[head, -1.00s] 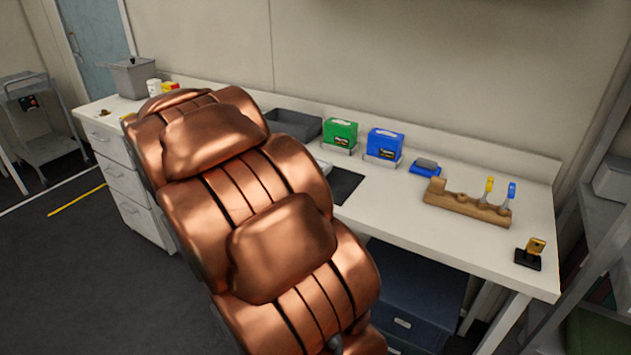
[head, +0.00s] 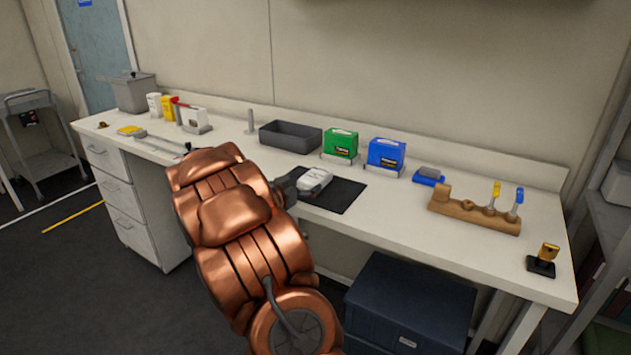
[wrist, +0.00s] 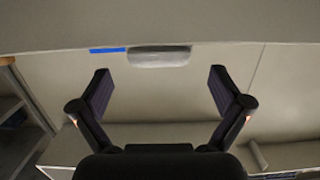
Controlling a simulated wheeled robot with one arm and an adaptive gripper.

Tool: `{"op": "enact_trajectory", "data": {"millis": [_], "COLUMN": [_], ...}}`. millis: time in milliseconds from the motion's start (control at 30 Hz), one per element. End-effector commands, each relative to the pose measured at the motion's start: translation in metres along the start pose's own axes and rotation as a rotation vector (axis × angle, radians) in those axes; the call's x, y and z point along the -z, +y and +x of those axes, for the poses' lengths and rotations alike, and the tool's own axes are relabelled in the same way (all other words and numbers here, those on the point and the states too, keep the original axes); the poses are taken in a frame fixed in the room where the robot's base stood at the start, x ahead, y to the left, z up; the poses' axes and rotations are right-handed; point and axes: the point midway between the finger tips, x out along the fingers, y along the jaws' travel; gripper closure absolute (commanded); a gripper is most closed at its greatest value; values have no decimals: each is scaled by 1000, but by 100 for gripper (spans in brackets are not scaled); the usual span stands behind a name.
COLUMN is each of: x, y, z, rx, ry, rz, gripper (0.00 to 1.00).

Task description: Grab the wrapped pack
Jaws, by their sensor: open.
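The wrapped pack (head: 314,181) is a small white pack lying on a black mat (head: 347,194) near the front edge of the bench. In the head view my gripper (head: 288,186) is dark and sits close at the pack's left side; whether it touches is unclear. In the wrist view its two fingers (wrist: 159,92) are spread wide with nothing between them. A pale rounded object (wrist: 159,56) shows beyond the fingertips, roughly centred; I cannot tell for sure that it is the pack.
Behind the mat stand a dark grey tray (head: 291,136), a green box (head: 341,143) and a blue box (head: 386,153). A wooden rack (head: 473,211) is to the right. A dark blue cabinet (head: 410,300) is under the bench. A thin post (head: 251,122) stands left of the tray.

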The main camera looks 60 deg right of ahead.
Motion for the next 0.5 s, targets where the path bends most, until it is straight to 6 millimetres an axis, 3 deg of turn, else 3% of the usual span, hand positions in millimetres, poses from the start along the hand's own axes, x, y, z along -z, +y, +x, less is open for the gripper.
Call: {"op": "enact_trajectory", "data": {"millis": [500], "x": [-7], "y": [2], "z": [44], "rx": [-1], "ry": [-1], "rz": [0], "gripper": [0]}}
